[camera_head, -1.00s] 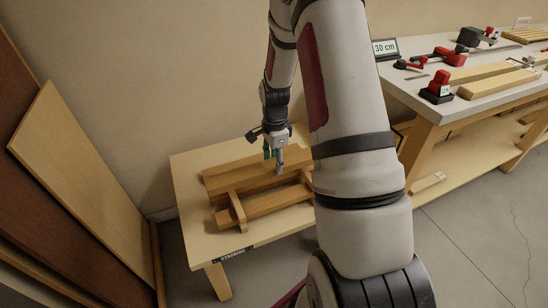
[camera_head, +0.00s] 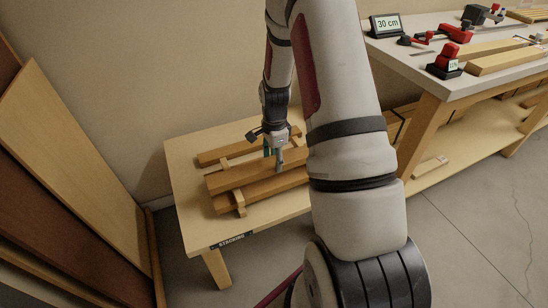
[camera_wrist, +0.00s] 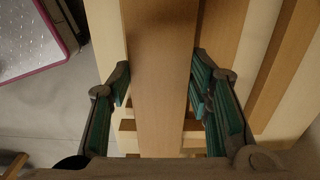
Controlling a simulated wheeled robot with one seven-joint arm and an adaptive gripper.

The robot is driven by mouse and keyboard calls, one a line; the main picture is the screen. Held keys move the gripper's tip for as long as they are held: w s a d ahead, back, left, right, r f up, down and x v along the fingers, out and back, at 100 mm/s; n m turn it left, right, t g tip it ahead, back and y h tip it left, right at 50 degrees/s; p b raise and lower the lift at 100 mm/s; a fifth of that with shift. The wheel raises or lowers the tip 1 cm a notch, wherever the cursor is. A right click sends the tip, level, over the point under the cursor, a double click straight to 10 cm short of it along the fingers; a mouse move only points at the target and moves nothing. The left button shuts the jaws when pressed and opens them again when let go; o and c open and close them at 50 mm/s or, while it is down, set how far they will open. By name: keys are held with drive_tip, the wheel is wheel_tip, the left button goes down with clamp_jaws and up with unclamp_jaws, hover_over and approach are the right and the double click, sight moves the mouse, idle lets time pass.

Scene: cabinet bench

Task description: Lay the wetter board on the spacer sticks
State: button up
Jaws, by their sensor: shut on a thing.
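A brown wooden board (camera_head: 233,179) is between the fingers of my gripper (camera_head: 277,158), above the low table. In the wrist view the board (camera_wrist: 160,50) runs lengthwise between the teal pads of my gripper (camera_wrist: 160,88), which is shut on it. Pale spacer sticks cross beneath; the left one shows in front (camera_head: 239,203) and behind (camera_head: 225,164) the held board. I cannot tell whether the held board touches the sticks. Another board (camera_head: 217,156) lies at the back and one (camera_head: 262,192) at the front.
Tall panels (camera_head: 75,150) lean at the left. A workbench (camera_head: 400,62) at the right holds red tools, boards and a "30 cm" display (camera_head: 385,25). Floor is clear at the lower right.

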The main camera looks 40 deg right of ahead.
drive_tip(key=shift+f+b, duration=0.4)
drive_tip(key=shift+f, duration=0.15)
idle(0.5)
idle(0.4)
drive_tip(key=o, duration=1.2)
drive_tip(key=shift+c, duration=0.5)
wheel_tip(320, 180, up, 10)
drive_tip(key=p, duration=0.6)
